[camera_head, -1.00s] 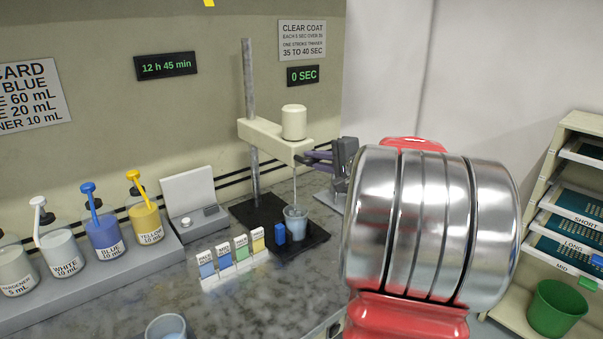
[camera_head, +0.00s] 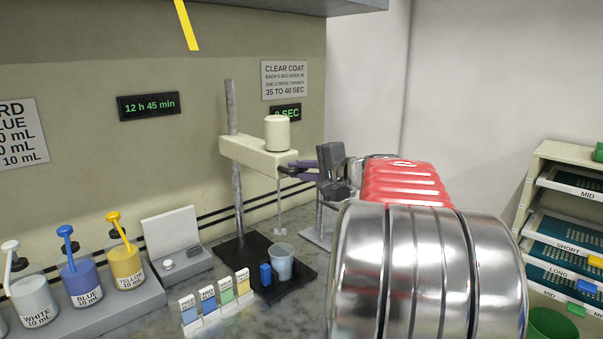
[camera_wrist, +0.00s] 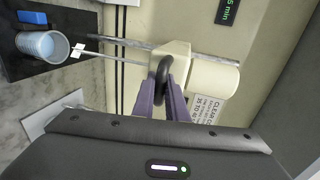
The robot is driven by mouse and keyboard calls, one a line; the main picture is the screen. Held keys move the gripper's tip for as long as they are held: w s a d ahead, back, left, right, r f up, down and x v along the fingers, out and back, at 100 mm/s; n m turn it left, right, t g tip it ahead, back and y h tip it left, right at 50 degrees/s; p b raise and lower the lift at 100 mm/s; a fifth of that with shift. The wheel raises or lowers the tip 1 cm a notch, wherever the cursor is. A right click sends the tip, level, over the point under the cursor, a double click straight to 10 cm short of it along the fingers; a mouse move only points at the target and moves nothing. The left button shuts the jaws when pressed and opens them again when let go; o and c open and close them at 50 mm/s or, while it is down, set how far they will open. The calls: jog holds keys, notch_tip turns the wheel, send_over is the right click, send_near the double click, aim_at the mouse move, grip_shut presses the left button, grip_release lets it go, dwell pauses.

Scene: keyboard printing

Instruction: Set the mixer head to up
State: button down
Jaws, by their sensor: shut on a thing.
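The mixer head (camera_head: 252,154) is a cream arm with a round motor on a grey post (camera_head: 234,115). Its thin stirring rod hangs down, and the paddle (camera_head: 280,231) is above the rim of the cup of light blue liquid (camera_head: 282,264). The head also shows in the wrist view (camera_wrist: 178,58), with the cup (camera_wrist: 38,45) at the left. My gripper (camera_head: 296,170) is at the right end of the head. In the wrist view its purple fingers (camera_wrist: 163,88) are shut on the head's black handle (camera_wrist: 163,66), which they partly hide.
A small blue block (camera_head: 265,274) stands beside the cup on the black base (camera_head: 296,287). Several paint strips, a scale (camera_head: 182,264) and pump bottles (camera_head: 79,283) stand to the left. A cream shelf rack (camera_head: 533,187) stands at the right.

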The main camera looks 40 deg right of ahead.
jog(key=shift+d+r, duration=0.1)
jog(key=shift+r, duration=0.2)
jog(key=c, duration=2.1)
grip_release()
jog(key=o, duration=0.3)
jog(key=shift+f, duration=0.1)
jog(key=shift+o, duration=0.2)
jog(key=shift+s, duration=0.1)
jog(key=v, duration=1.3)
jog(key=shift+s, duration=0.3)
